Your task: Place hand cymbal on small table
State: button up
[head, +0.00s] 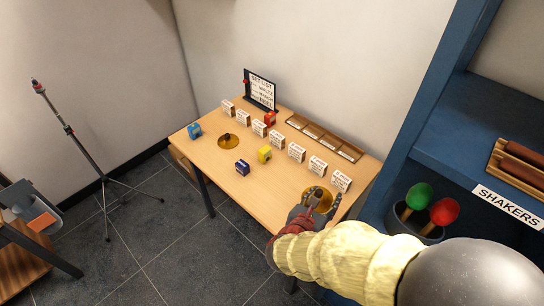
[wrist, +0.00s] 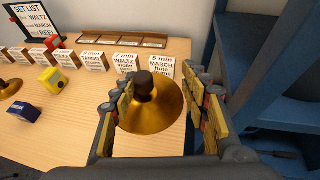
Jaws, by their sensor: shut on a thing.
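A gold hand cymbal (wrist: 165,108) with a dark knob sits between the fingers of my gripper (wrist: 163,82) in the wrist view. My gripper (head: 321,200) is shut on it, over the near right end of a light wood table (head: 222,178) in the head view. The held cymbal (head: 311,193) is partly hidden by the fingers. I cannot tell whether it touches the tabletop. A second gold cymbal (head: 228,141) with a dark knob lies toward the table's left end. A smaller wooden stand or table (head: 22,262) is partly in view at the lower left.
A row of small lettered blocks (head: 277,139), a compartment tray (head: 325,138) and a set-list sign (head: 261,90) line the back. Blue, yellow and red blocks also stand there. A blue shelf (head: 450,140) with shakers rises at right. A tripod stand (head: 85,150) is at left.

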aim_at(322, 209)
jog(key=s+f, duration=0.1)
jog(key=s+f+b, duration=0.1)
jog(key=shift+s+a, duration=0.1)
jog(key=shift+s, duration=0.3)
jog(key=shift+a+f, duration=0.1)
jog(key=shift+f, duration=0.1)
jog(key=w+a+f+b, duration=0.2)
jog(key=w+f, duration=0.1)
jog(key=w+a+f+b, duration=0.2)
jog(key=w+f, duration=0.1)
jog(key=w, duration=0.1)
jog(key=w+a+f+b, duration=0.2)
jog(key=w+a+f, duration=0.1)
jog(key=w, duration=0.1)
jog(key=shift+f+b, duration=0.15)
jog(key=shift+b, duration=0.2)
jog(key=shift+w+f, duration=0.15)
jog(key=shift+f, duration=0.15)
notch_tip(322, 209, down, 3)
jog(key=b, duration=0.2)
jog(key=shift+b, duration=0.3)
jog(key=shift+r, duration=0.1)
